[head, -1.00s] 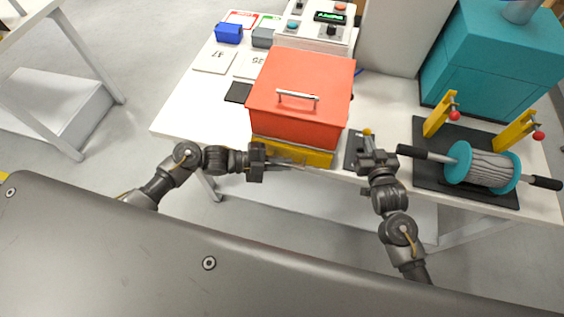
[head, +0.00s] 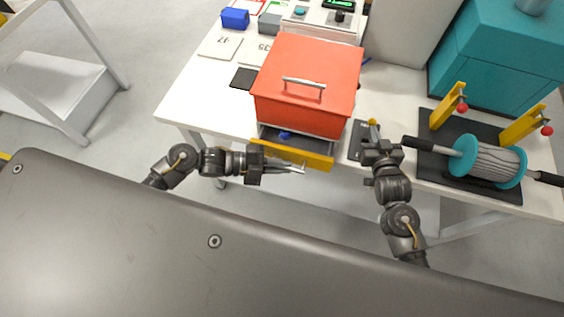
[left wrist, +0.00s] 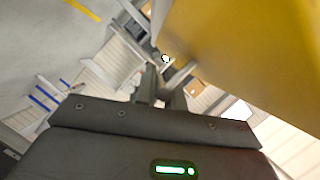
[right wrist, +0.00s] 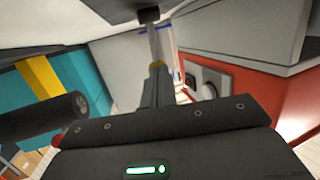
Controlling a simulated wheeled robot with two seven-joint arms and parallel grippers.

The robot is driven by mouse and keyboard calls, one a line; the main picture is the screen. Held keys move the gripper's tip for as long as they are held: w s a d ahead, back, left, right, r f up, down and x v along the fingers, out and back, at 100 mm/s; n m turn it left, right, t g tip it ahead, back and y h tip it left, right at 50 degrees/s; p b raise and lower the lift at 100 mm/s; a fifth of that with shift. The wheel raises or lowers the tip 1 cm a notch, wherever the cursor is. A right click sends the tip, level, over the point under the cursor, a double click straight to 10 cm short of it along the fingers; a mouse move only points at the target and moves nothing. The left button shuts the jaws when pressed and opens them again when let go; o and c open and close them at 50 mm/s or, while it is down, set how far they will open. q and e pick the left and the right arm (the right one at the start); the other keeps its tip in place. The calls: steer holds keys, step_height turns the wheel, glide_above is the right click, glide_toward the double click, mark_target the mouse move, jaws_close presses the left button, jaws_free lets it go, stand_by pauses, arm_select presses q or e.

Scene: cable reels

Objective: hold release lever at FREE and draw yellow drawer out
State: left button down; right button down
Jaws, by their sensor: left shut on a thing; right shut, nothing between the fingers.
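The yellow drawer (head: 318,160) is partly out under the red cabinet (head: 308,85). A blue thing (head: 285,134) shows inside it. The drawer's yellow front (left wrist: 235,45) fills the upper right of the left wrist view. My left gripper (head: 298,168) is shut on the drawer's handle, in front of the drawer. The release lever, with a yellow knob (head: 372,122), stands on a dark plate (head: 356,142) right of the cabinet. My right gripper (head: 376,143) is shut and empty beside the lever. I cannot tell whether it touches the lever, and no FREE mark is readable.
A cable reel (head: 488,161) with black handles lies on a dark mat right of my right gripper. Yellow posts (head: 447,106) with red knobs stand behind it. A teal machine (head: 500,60) is at the back right. Cards and blocks lie left of the cabinet.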

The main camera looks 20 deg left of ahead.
arm_select(q)
steer(key=c, duration=1.5)
jaws_free()
steer(key=v, duration=1.2)
steer(key=shift+r, duration=0.1)
arm_select(e)
steer(key=shift+s, duration=0.1)
